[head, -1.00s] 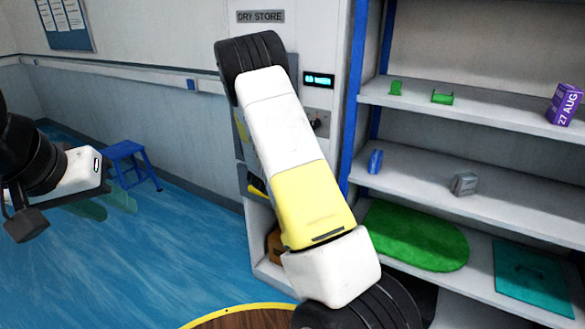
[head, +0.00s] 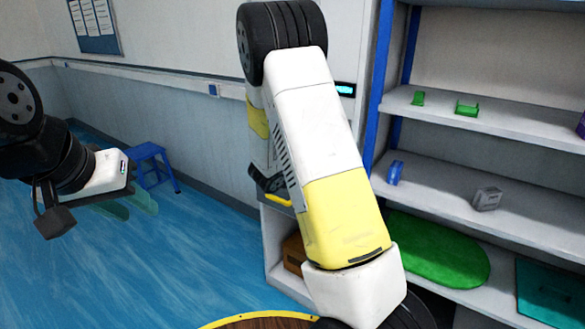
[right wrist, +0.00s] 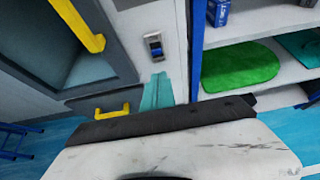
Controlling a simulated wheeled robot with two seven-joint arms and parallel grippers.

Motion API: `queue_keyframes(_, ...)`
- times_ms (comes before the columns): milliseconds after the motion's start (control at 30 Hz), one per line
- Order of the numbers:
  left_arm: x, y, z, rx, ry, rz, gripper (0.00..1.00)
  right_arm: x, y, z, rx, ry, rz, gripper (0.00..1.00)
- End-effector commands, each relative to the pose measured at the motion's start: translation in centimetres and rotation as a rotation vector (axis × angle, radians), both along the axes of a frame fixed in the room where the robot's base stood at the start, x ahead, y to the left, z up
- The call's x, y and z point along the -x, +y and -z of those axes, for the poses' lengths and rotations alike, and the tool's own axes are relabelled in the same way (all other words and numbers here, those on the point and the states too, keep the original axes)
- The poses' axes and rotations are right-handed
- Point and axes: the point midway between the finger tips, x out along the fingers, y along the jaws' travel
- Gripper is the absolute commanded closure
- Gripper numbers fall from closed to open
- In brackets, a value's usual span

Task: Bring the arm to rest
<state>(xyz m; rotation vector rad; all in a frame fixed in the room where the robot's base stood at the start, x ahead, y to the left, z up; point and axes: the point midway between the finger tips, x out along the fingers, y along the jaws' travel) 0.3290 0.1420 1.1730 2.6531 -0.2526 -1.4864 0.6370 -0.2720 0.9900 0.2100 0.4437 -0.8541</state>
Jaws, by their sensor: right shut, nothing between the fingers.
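My left gripper (head: 128,206) is at the left of the head view, above the blue floor. Its two greenish see-through fingers stand apart with nothing between them. My right arm, white and yellow with black joints, fills the middle of the head view, and its gripper is hidden there. In the right wrist view my right gripper (right wrist: 157,92) shows its teal fingers together, shut and empty, in front of a pale cabinet front.
A shelf unit (head: 480,118) with blue posts stands at the right, holding small green, blue and grey items and a green mat (head: 435,250). A blue stool (head: 152,160) stands behind my left gripper. A yellow handle (right wrist: 112,112) shows below the cabinet window. Floor at the lower left is clear.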

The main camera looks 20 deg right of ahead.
Motion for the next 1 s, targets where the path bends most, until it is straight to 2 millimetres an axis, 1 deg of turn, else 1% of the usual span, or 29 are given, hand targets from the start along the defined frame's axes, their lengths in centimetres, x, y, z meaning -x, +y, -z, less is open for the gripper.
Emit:
queue_keyframes(67, 0.0, 0.0, 0.0, 0.0, 0.0, 0.0, 0.64, 0.6, -0.4, -0.6, -0.03, -0.021, 0.036, 1.0)
queue_keyframes(167, 0.0, 0.0, 0.0, 0.0, 0.0, 0.0, 0.64, 2.4, -1.4, -2.2, -0.131, -0.079, 0.15, 1.0)
queue_keyframes(267, 0.0, 0.0, 0.0, 0.0, 0.0, 0.0, 0.64, 5.8, -2.4, -4.2, -0.295, -0.17, 0.331, 1.0)
queue_keyframes(300, 0.0, 0.0, 0.0, 0.0, 0.0, 0.0, 0.64, 7.4, -2.6, -5.0, -0.372, -0.209, 0.414, 1.0)
queue_keyframes(367, 0.0, 0.0, 0.0, 0.0, 0.0, 0.0, 0.64, 9.7, -2.7, -6.1, -0.488, -0.267, 0.534, 1.0)
queue_keyframes(400, 0.0, 0.0, 0.0, 0.0, 0.0, 0.0, 0.64, 11.3, -2.5, -6.7, -0.565, -0.303, 0.612, 1.0)
queue_keyframes(467, 0.0, 0.0, 0.0, 0.0, 0.0, 0.0, 0.64, 13.5, -2.0, -7.6, -0.681, -0.355, 0.727, 1.0)
queue_keyframes(500, 0.0, 0.0, 0.0, 0.0, 0.0, 0.0, 0.64, 15.0, -1.6, -8.2, -0.76, -0.389, 0.802, 1.0)
queue_keyframes(600, 0.0, 0.0, 0.0, 0.0, 0.0, 0.0, 0.64, 18.5, 0.0, -9.7, -0.955, -0.463, 0.982, 1.0)
queue_keyframes(667, 0.0, 0.0, 0.0, 0.0, 0.0, 0.0, 0.64, 20.4, 1.3, -10.6, -1.074, -0.503, 1.085, 1.0)
queue_keyframes(800, 0.0, 0.0, 0.0, 0.0, 0.0, 0.0, 0.64, 24.5, 4.8, -13.0, -1.353, -0.576, 1.309, 1.0)
queue_keyframes(900, 0.0, 0.0, 0.0, 0.0, 0.0, 0.0, 0.64, 26.9, 7.5, -14.7, -1.54, -0.606, 1.447, 1.0)
queue_keyframes(1000, 0.0, 0.0, 0.0, 0.0, 0.0, 0.0, 0.64, 28.8, 9.9, -16.3, -1.697, -0.617, 1.555, 1.0)
